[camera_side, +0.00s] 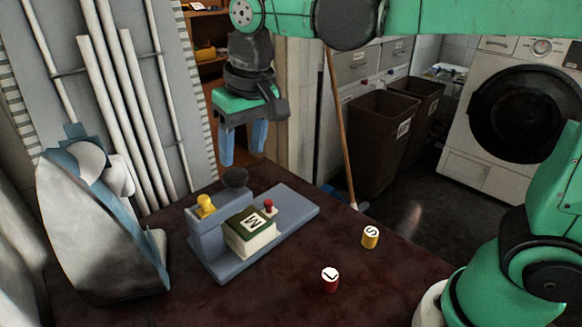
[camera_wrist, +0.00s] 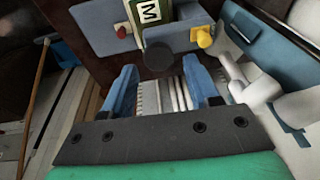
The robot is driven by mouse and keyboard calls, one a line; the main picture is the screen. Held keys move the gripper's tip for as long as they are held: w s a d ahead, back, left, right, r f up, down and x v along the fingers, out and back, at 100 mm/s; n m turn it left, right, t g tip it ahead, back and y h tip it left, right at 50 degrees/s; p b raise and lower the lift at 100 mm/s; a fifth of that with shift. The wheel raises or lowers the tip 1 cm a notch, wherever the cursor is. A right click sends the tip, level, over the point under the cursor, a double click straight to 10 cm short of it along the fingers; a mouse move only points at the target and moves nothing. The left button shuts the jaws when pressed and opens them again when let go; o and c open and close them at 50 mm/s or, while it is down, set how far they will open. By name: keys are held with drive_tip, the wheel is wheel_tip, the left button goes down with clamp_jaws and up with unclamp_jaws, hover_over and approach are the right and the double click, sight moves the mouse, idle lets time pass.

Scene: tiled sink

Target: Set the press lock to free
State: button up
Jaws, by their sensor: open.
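A blue-grey press (camera_side: 290,205) stands on the dark red table. It carries a block marked M (camera_side: 250,234) with a green top and cream sides, a yellow knob (camera_side: 206,203), a small red knob (camera_side: 269,205) and a dark round knob (camera_side: 235,178). I cannot tell which part is the lock. My gripper (camera_side: 243,157) is open, pointing down, above and behind the dark knob, with nothing between its blue fingers. In the wrist view, the dark knob (camera_wrist: 158,56) lies just beyond the fingertips, with the yellow knob (camera_wrist: 204,37) right of it and the red knob (camera_wrist: 121,31) left.
A yellow cylinder marked S (camera_side: 370,238) and a red cylinder marked L (camera_side: 330,280) stand on the table right of the press. A large white and blue iron (camera_side: 95,225) stands close on the left. Dark bins (camera_side: 385,135) and a washing machine (camera_side: 520,110) are behind.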

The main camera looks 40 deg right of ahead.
drive_tip(key=g, duration=0.2)
hover_over(202, 198)
drive_tip(key=shift+s+d+f, duration=0.15)
drive_tip(key=shift+d+f, duration=0.2)
drive_tip(key=shift+d, duration=0.1)
drive_tip(key=shift+a+f+h, duration=0.3)
drive_tip(key=shift+a, duration=0.1)
drive_tip(key=shift+f, duration=2.65)
clamp_jaws()
